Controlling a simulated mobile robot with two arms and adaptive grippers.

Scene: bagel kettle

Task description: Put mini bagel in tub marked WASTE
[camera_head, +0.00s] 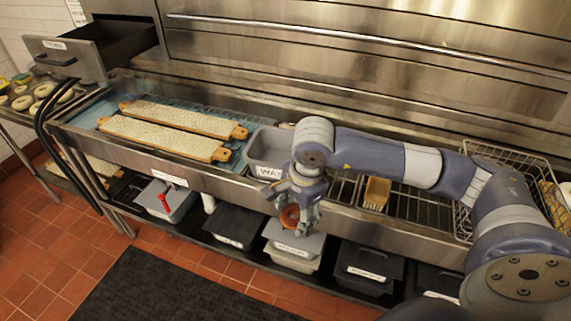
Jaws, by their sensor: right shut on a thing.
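My right gripper (299,207) points down and is shut on a small brown mini bagel (290,216). It holds the bagel in front of the counter's front edge, above the lidded tubs on the lower shelf. The grey tub marked WASTE (262,150) stands on the counter, just behind and to the left of the gripper. Only the first letters of its label show; my right arm hides its right side, and little of its inside can be seen. My left gripper is not in view.
Two long covered boards (160,138) lie on the counter left of the tub. A wooden block-like item (377,193) and a wire basket (507,180) are to the right. Several lidded tubs (234,225) fill the lower shelf. A drawer (80,57) stands open at left.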

